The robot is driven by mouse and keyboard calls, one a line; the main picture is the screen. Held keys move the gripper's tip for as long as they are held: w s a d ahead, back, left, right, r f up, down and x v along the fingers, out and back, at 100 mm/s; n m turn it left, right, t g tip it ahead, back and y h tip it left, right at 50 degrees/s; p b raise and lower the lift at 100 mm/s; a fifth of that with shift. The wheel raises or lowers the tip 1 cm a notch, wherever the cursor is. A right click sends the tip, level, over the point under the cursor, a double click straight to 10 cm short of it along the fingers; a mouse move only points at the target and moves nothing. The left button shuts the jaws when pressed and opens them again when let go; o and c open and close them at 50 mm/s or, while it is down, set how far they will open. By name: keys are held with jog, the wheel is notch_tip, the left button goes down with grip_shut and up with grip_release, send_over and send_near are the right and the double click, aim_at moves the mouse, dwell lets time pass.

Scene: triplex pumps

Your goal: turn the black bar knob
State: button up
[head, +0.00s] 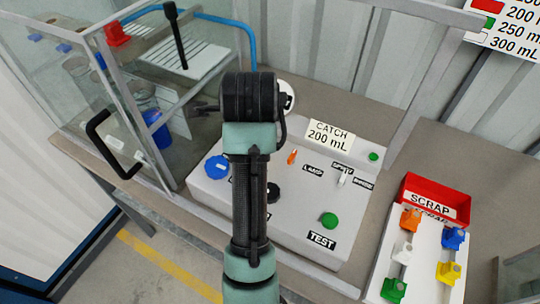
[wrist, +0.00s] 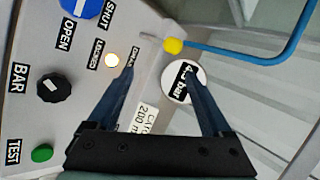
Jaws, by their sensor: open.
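My gripper's fingers are hidden behind my arm in the head view.
A round gauge (wrist: 171,85) reading about 4.3 bar lies beyond the fingers. A blue knob (head: 217,167), a green TEST button (head: 329,219) and small switches share the panel. A glass-walled case (head: 110,95) stands left; a red SCRAP bin (head: 424,188) stands right.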

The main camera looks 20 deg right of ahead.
jog(key=s+a+r+m+g+y+p, duration=0.1)
jog(key=s+r+m+g+y+p, duration=0.15)
jog(key=s+m+g+p, duration=0.9)
jog(key=f+t, duration=0.1)
jog(key=f, duration=0.3)
jog(key=f+n+t, duration=0.1)
jog(key=f, duration=0.3)
jog(key=w+f+n+t, duration=0.1)
jog(key=f+t, duration=0.1)
jog(key=f, duration=0.3)
jog(key=shift+w+a+n+y, duration=0.1)
jog(key=shift+n+y, duration=0.15)
grip_shut()
